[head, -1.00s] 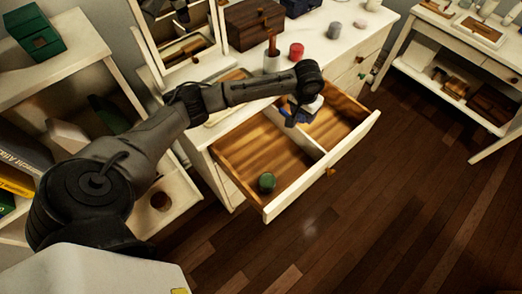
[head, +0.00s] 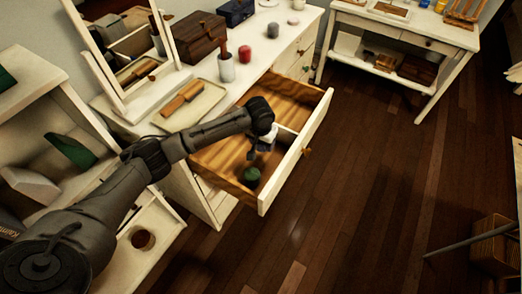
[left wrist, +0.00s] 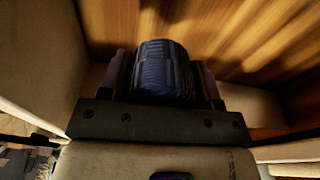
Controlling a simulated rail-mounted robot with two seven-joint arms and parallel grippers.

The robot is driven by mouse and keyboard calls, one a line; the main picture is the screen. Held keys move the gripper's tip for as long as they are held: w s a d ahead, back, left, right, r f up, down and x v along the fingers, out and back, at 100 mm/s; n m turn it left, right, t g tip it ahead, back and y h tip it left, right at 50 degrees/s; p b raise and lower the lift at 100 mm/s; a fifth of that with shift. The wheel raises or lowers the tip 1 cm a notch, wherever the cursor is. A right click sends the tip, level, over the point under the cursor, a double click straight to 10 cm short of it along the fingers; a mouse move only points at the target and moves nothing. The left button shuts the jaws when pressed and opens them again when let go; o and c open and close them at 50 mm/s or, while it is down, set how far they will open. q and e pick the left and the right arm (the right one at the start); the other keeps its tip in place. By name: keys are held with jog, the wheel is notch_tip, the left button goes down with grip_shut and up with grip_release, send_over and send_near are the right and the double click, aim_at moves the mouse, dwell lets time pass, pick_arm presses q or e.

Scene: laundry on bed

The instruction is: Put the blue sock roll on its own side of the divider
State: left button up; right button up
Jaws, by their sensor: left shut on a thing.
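My left gripper (head: 258,150) is shut on the blue sock roll (left wrist: 165,70), which shows as a ribbed dark-blue roll between the fingers in the left wrist view. In the head view the gripper points down over the open drawer (head: 283,176), close to the white divider (head: 287,131). I cannot tell exactly how high the roll is or which side it is over. A green sock roll (head: 252,174) lies in the near compartment, just below the gripper in the picture. My arm hides part of the drawer. My right gripper is out of view.
The dresser top behind the drawer holds a tray with brushes (head: 186,102), a cup (head: 226,68), a red jar (head: 244,53) and a brown box (head: 200,37). A mirror stands at its left. The floor at right is mostly clear.

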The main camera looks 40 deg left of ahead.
aim_at(262, 155)
pick_arm(q)
notch_tip(262, 155, down, 5)
jog(key=shift+f+b, duration=0.15)
jog(key=shift+b, duration=0.55)
jog(key=o, duration=0.9)
jog(key=shift+f, duration=0.1)
